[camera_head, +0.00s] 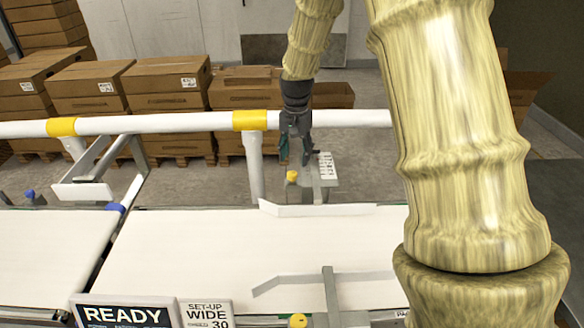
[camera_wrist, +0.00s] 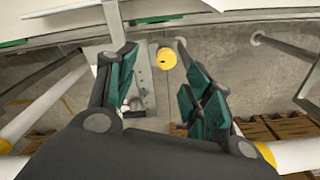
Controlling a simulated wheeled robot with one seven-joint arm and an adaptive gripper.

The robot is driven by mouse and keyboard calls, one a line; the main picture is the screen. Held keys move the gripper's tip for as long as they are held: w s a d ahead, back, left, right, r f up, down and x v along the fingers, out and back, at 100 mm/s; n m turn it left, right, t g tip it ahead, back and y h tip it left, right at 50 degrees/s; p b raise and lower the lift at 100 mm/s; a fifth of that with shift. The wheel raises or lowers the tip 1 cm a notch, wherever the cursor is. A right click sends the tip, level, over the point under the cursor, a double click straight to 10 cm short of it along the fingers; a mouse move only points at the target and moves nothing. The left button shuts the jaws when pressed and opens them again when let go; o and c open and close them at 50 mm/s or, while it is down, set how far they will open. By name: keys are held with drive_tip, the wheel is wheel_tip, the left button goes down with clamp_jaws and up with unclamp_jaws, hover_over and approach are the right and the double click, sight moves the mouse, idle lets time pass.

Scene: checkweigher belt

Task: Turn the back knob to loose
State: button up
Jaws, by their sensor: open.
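The back knob (camera_head: 292,176) is small and yellow, on a grey bracket (camera_head: 318,190) at the far side of the belt. In the wrist view the yellow knob (camera_wrist: 166,58) lies beyond the fingertips, roughly between them. My gripper (camera_head: 297,150) is just above and behind the knob in the head view and does not touch it. In the wrist view its green-padded fingers (camera_wrist: 158,75) are apart and empty. A white label (camera_head: 326,166) on the bracket is too small to read. A second yellow knob (camera_head: 298,320) sits at the belt's front edge.
A white rail (camera_head: 200,122) with yellow bands runs behind the belt (camera_head: 200,245). White guides (camera_head: 318,209) stand along the belt. A READY display (camera_head: 125,313) and a WIDE set-up sign (camera_head: 207,315) are at the front. Stacked cartons (camera_head: 167,85) stand behind the rail. The belt is empty.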

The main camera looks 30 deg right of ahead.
sight(292, 173)
drive_tip(key=f, duration=0.2)
drive_tip(key=w+f, duration=0.2)
drive_tip(key=f, duration=0.1)
drive_tip(key=shift+w+a+f+p, duration=0.15)
drive_tip(key=shift+f+p, duration=0.15)
drive_tip(key=shift+p, duration=0.1)
drive_tip(key=shift+f, duration=0.35)
drive_tip(key=shift+s+f, duration=0.3)
drive_tip(key=shift+s, duration=0.3)
drive_tip(key=shift+w+f, duration=0.35)
drive_tip(key=shift+f, duration=0.15)
drive_tip(key=shift+s+r, duration=0.1)
drive_tip(key=shift+s, duration=0.05)
drive_tip(key=shift+c, duration=0.2)
drive_tip(key=shift+s+r, duration=0.1)
drive_tip(key=c, duration=1)
